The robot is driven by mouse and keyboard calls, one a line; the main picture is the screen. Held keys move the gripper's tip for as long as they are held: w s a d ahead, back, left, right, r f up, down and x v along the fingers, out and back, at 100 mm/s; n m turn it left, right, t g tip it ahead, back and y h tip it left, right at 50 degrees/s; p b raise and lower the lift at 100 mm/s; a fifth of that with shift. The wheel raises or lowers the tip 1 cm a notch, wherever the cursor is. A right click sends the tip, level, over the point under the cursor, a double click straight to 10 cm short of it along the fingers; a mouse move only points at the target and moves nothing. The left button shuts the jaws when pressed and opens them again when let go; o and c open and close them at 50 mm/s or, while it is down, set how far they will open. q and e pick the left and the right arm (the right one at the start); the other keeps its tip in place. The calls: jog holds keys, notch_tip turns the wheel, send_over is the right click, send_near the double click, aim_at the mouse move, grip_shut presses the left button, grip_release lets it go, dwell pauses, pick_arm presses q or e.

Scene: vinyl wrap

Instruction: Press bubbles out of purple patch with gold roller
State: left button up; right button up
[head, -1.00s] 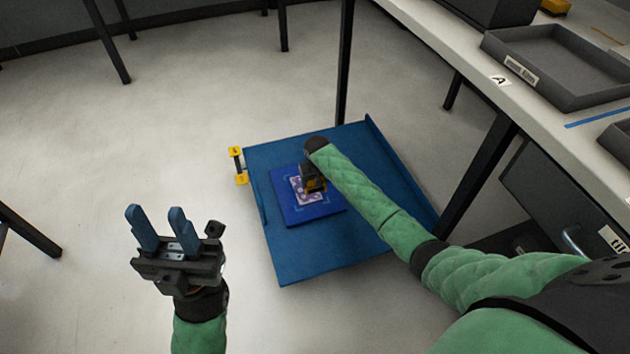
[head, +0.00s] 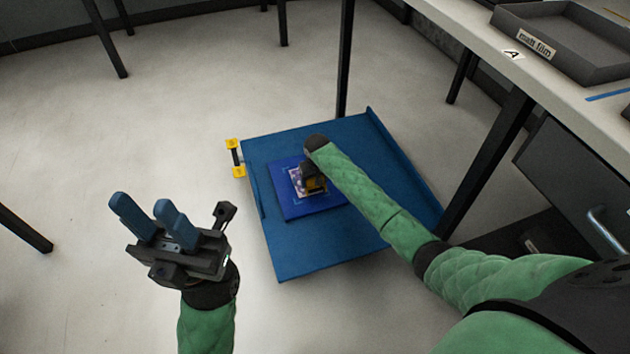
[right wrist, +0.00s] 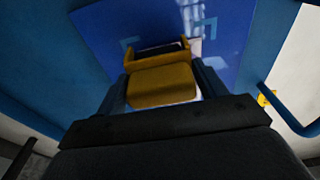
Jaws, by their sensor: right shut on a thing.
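The purple patch (head: 297,182) lies on a dark blue panel (head: 290,208), partly hidden by my right gripper and arm. In the right wrist view the blue panel (right wrist: 232,40) shows pale corner marks, and only slivers of the patch show around the roller. My right gripper (head: 311,180) is over the patch, shut on the gold roller (right wrist: 162,84), whose yellow body sits between the fingers. The roller appears at or very near the patch; I cannot tell whether it touches. My left gripper (head: 152,222) is open and empty, left of the panel, fingers pointing up.
The dark blue panel rests on a larger blue tray-like platform (head: 310,262) with raised side edges and a yellow-ended handle (head: 236,158) at its left.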

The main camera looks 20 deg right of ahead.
jog(key=shift+f, duration=0.8)
dwell(0.9)
jog(key=shift+w, duration=0.15)
jog(key=shift+w, duration=0.9)
jog(key=shift+w, duration=0.15)
jog(key=shift+w+a, duration=0.1)
jog(key=shift+w, duration=0.9)
jog(key=shift+w+b, duration=0.35)
jog(key=shift+w, duration=0.7)
